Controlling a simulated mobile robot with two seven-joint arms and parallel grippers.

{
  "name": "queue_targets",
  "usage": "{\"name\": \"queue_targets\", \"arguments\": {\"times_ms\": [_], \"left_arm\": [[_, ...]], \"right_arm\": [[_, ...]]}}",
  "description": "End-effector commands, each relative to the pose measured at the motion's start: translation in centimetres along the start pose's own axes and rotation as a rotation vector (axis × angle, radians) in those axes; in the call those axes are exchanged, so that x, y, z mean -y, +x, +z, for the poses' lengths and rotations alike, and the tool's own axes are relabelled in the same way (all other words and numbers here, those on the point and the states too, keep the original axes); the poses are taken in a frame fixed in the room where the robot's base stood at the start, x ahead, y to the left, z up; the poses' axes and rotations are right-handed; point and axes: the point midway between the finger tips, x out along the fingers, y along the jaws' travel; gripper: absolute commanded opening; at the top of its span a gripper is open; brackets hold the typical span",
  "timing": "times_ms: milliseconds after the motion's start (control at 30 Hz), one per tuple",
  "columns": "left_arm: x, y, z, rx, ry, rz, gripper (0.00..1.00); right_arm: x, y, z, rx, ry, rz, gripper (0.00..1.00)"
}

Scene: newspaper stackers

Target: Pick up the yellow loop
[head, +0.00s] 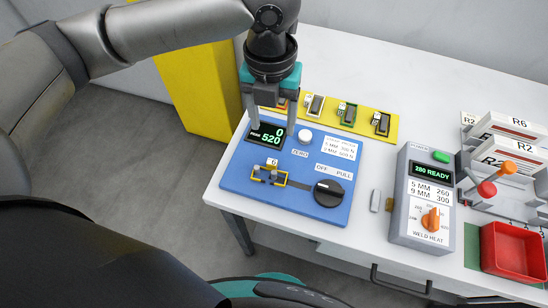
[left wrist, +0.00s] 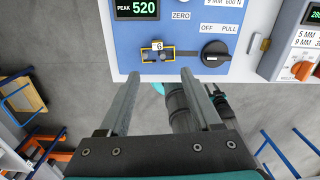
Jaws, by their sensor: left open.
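The yellow loop (head: 285,178) is a small rectangular band with a white tag, on the left front part of the blue tester (head: 240,178). It appears to sit around small posts there; I cannot tell how firmly. It also shows in the left wrist view (left wrist: 173,56), near the tester's front edge, just beyond my fingertips. My left gripper (head: 272,128) points down, open and empty, over the tester's display. Its two fingers also show spread in the left wrist view (left wrist: 160,76).
The tester has a display (head: 266,136), a white button (head: 305,136) and a black knob (head: 328,193). Behind it a yellow rack (head: 330,121) holds several tagged loops. Right are the grey weld heat box (head: 432,197) and a red bin (head: 514,250).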

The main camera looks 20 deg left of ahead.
Motion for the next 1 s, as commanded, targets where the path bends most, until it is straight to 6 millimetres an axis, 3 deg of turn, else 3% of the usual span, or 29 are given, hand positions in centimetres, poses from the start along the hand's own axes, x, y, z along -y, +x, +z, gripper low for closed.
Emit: {"name": "queue_targets", "arguments": {"times_ms": [167, 500, 800, 1000], "left_arm": [[-0.6, 1.0, 0.1, -0.011, 0.026, 0.018, 0.65], [-0.6, 8.0, 0.1, -0.009, 0.026, 0.015, 0.65], [-0.6, 10.3, 0.3, -0.007, 0.025, 0.015, 0.65], [-0.5, 13.4, 1.0, -0.007, 0.024, 0.015, 0.65]], "right_arm": [[0.0, 0.3, 0.1, 0.001, 0.000, 0.000, 0.47], [0.1, 1.7, 0.2, 0.002, 0.000, -0.001, 0.47], [0.1, 2.1, 0.3, 0.002, 0.000, -0.001, 0.47], [0.1, 3.0, 0.4, 0.002, 0.000, -0.001, 0.47]]}}
